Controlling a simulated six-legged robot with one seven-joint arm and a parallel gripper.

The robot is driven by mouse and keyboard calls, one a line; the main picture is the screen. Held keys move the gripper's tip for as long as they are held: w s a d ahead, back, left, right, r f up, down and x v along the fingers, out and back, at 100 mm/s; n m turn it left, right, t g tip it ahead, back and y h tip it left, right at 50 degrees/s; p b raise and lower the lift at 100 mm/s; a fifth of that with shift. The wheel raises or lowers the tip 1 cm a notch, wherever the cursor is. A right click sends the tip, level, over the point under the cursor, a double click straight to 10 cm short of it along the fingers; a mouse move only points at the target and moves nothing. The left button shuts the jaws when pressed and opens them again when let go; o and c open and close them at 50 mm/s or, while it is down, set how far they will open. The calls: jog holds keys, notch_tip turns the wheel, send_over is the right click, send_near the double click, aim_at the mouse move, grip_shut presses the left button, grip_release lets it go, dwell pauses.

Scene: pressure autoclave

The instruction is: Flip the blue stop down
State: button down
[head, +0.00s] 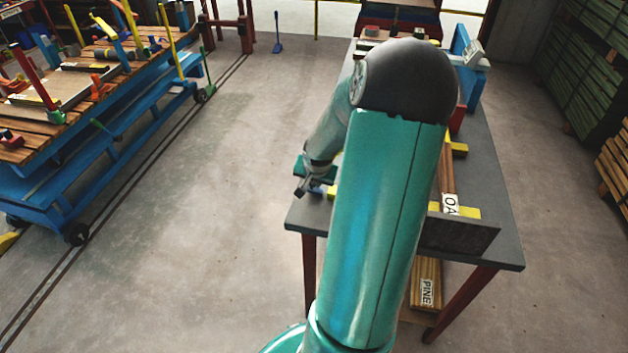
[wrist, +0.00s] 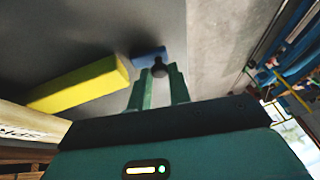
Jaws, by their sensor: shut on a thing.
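A blue piece (wrist: 148,56), which looks like the blue stop, shows just beyond the fingertips on the grey table top. I cannot tell whether the knob is part of it, or how the stop is tilted. In the head view my gripper (head: 310,187) is small at the table edge, with a bit of blue beside it. My own arm hides much of the table there.
A yellow bar (wrist: 82,86) lies on the grey table (head: 495,190) beside my gripper. A blue upright piece (head: 462,45) stands at the far end. Open floor (head: 200,220) lies left.

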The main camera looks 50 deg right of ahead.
jog(key=shift+w+a+f+g, duration=0.15)
jog(key=shift+a+f+g, duration=0.1)
jog(key=shift+g, duration=0.15)
jog(key=shift+w+f+g+h, duration=0.15)
jog(key=shift+w+g+h, duration=0.1)
jog(key=shift+g+h, duration=0.25)
jog(key=c, duration=1.3)
grip_release()
jog(key=v, duration=1.3)
jog(key=shift+r, duration=0.45)
jog(key=shift+w+n, duration=0.1)
jog(key=shift+n, duration=0.2)
